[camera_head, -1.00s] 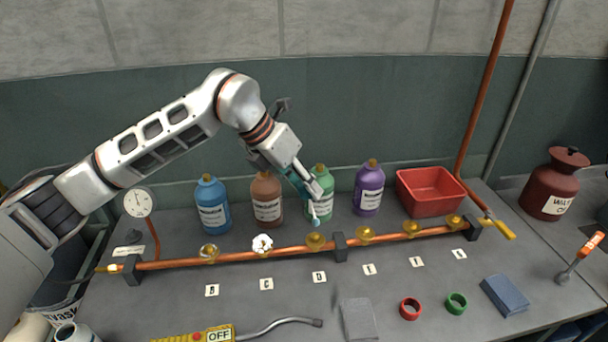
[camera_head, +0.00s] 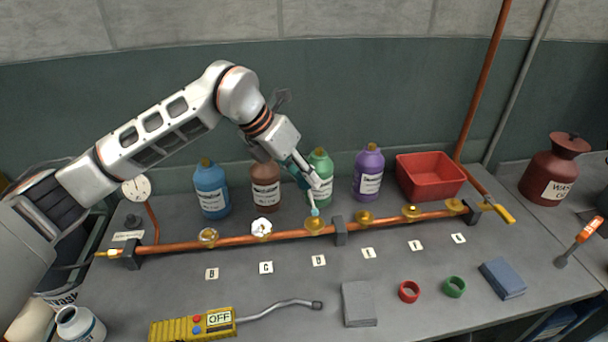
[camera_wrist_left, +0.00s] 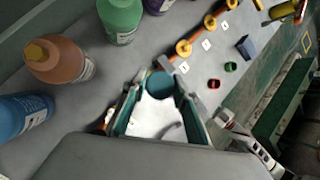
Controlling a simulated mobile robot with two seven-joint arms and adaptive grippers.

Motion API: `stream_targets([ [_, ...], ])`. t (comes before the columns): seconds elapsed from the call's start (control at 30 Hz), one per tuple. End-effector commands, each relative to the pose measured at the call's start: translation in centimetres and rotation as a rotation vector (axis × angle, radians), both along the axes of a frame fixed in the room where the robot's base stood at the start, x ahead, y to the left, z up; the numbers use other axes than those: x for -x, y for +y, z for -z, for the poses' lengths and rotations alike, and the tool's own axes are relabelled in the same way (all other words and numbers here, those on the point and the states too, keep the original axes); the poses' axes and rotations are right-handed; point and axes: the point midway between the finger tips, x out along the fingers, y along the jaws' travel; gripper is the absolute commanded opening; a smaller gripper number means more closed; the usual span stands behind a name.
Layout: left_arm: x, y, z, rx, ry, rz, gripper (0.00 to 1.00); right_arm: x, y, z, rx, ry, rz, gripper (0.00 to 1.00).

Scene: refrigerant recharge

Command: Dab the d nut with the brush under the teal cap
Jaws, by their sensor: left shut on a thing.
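My left gripper (camera_head: 311,190) is shut on the teal cap, which shows between its fingers in the left wrist view (camera_wrist_left: 160,84). The brush hangs tilted below the cap. Its light blue tip (camera_head: 315,211) is at the top of the brass d nut (camera_head: 314,224) on the copper pipe, above the D label (camera_head: 318,261). The tip looks to touch the nut, but a tiny gap cannot be ruled out. The d nut shows no white foam. My right gripper is not seen in the head view.
The c nut (camera_head: 261,228) carries white foam. Brown (camera_head: 266,187), green (camera_head: 321,170) and purple (camera_head: 369,175) bottles stand behind the pipe (camera_head: 285,235), close to the gripper. A red bin (camera_head: 430,177) is at right. A yellow detector (camera_head: 193,325) lies in front.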

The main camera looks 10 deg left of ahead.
Motion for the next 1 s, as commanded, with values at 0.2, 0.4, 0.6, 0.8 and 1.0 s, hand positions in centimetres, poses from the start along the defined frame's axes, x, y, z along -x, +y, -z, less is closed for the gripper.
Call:
stream_targets([
  [0.2, -0.01, 0.01, 0.11, 0.000, 0.000, 0.000, 0.14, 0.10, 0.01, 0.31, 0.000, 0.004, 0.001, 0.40],
  [0.4, -0.02, 0.02, 0.33, 0.000, 0.000, 0.000, 0.14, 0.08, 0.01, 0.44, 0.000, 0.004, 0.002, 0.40],
  [0.6, -0.02, 0.02, 0.54, 0.001, -0.001, 0.000, 0.14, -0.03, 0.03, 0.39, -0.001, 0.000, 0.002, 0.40],
  [0.8, -0.02, 0.02, 0.76, 0.001, -0.001, 0.000, 0.14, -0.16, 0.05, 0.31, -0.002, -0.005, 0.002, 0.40],
  [1.0, -0.02, 0.02, 0.98, 0.000, -0.001, -0.001, 0.14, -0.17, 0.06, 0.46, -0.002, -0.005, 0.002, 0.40],
])
